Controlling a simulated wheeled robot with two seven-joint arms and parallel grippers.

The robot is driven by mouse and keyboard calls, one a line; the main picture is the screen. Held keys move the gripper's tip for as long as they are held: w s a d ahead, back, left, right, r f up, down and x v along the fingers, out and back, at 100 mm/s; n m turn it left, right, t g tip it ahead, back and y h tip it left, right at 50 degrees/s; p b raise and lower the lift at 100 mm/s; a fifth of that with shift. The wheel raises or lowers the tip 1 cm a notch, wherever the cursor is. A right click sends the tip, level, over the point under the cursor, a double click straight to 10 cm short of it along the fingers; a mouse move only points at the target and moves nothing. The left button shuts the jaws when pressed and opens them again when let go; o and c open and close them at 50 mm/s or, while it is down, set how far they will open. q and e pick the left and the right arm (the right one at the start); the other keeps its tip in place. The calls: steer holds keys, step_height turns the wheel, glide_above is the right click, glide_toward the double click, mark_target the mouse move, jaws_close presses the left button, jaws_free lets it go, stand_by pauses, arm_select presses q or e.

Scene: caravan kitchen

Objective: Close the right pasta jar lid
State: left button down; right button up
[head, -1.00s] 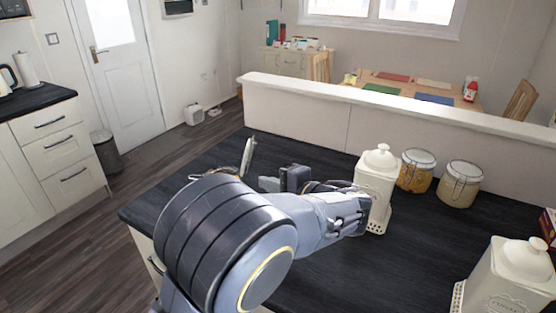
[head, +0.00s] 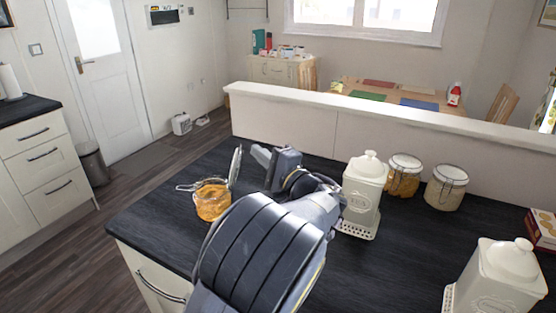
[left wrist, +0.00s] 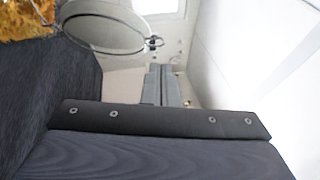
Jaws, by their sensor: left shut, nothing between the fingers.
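A glass jar of orange pasta (head: 212,202) stands on the dark counter left of my arm. Its hinged lid (head: 235,166) is open and stands nearly upright on the jar's right side. My left gripper (head: 261,156) is shut and empty, just right of the lid, with a small apparent gap. In the left wrist view, the round lid (left wrist: 104,34) with its wire clasp is at the top, some pasta (left wrist: 28,18) is at the top left, and the closed fingers (left wrist: 161,84) are below and right of the lid. My right gripper is out of view.
A white canister (head: 363,190) stands right of my left wrist. Behind it are a closed pasta jar (head: 403,178) and a closed pale-filled jar (head: 445,188). Another white canister (head: 497,278) is at front right. A low white partition (head: 300,120) borders the counter.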

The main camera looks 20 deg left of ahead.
arm_select(q)
steer(key=shift+s+a+r, duration=0.1)
steer(key=shift+s+a, duration=0.05)
steer(key=shift+a, duration=0.3)
steer(key=shift+s+a+r, duration=0.1)
steer(key=shift+s+a, duration=0.05)
steer(key=shift+a, duration=0.3)
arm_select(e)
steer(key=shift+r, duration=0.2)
arm_select(q)
steer(key=shift+r, duration=0.1)
